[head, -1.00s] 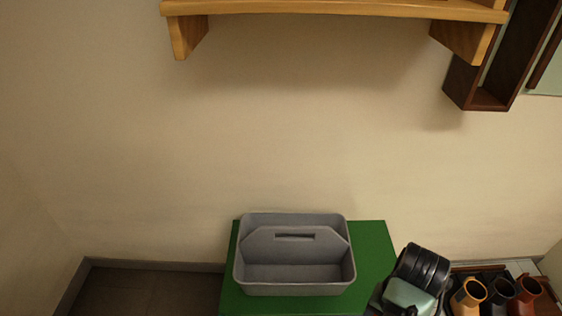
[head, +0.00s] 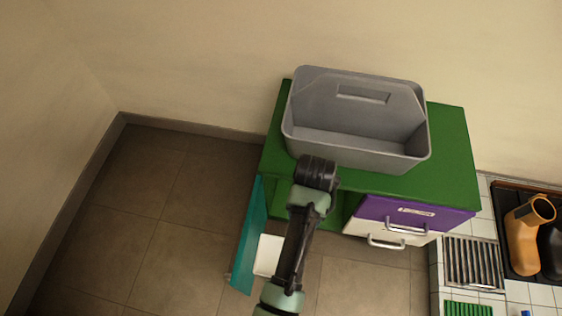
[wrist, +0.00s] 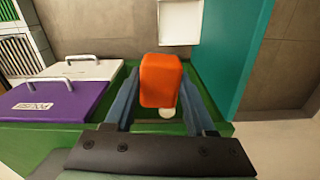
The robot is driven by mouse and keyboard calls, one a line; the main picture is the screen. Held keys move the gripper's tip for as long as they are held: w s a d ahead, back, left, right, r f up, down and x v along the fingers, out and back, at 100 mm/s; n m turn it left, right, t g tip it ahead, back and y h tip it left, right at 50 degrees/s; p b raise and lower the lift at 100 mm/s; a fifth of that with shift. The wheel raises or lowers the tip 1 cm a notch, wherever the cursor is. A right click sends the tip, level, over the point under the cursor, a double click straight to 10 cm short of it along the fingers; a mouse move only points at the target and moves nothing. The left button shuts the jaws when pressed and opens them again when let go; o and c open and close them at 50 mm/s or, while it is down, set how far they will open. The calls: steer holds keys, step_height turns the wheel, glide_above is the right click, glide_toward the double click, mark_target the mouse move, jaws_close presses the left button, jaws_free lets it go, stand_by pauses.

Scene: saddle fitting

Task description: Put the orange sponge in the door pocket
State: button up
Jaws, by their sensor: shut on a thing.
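The orange sponge (wrist: 160,80) is an upright-looking block between the fingers of my gripper (wrist: 163,98) in the wrist view. My gripper is shut on it. In the head view my arm hides the sponge and the gripper. The teal door (head: 248,237) of the green cabinet (head: 447,140) stands open. A white door pocket (head: 267,256) is on its inner side, partly behind my arm. In the wrist view the white pocket (wrist: 180,22) lies beyond the sponge at the top, beside the teal door (wrist: 238,50). The sponge is apart from the pocket.
A grey caddy (head: 355,120) stands on the cabinet top. A purple drawer (head: 415,214) and a white drawer (head: 390,235) are right of the open compartment. Boots (head: 522,240) stand on a tray (head: 512,190) at the far right. Floor left of the door is clear.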

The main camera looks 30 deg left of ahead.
steer(key=shift+n, duration=0.7)
steer(key=s+a+f+b, duration=0.1)
steer(key=f+b, duration=0.5)
steer(key=f, duration=0.3)
steer(key=s+a+f+b, duration=0.1)
steer(key=s+f+b, duration=0.1)
steer(key=f+b, duration=0.4)
steer(key=s+a+f+b, duration=0.1)
steer(key=s+f+b, duration=0.1)
steer(key=f+b, duration=0.5)
steer(key=shift+s+a+f, duration=0.1)
steer(key=shift+f, duration=1.5)
steer(key=shift+s+a+f, duration=0.1)
steer(key=shift+f, duration=1.5)
steer(key=shift+f, duration=0.2)
steer(key=o, duration=1.3)
steer(key=shift+r, duration=0.15)
step_height(320, 180, up, 12)
steer(key=p, duration=0.8)
steer(key=shift+r, duration=0.1)
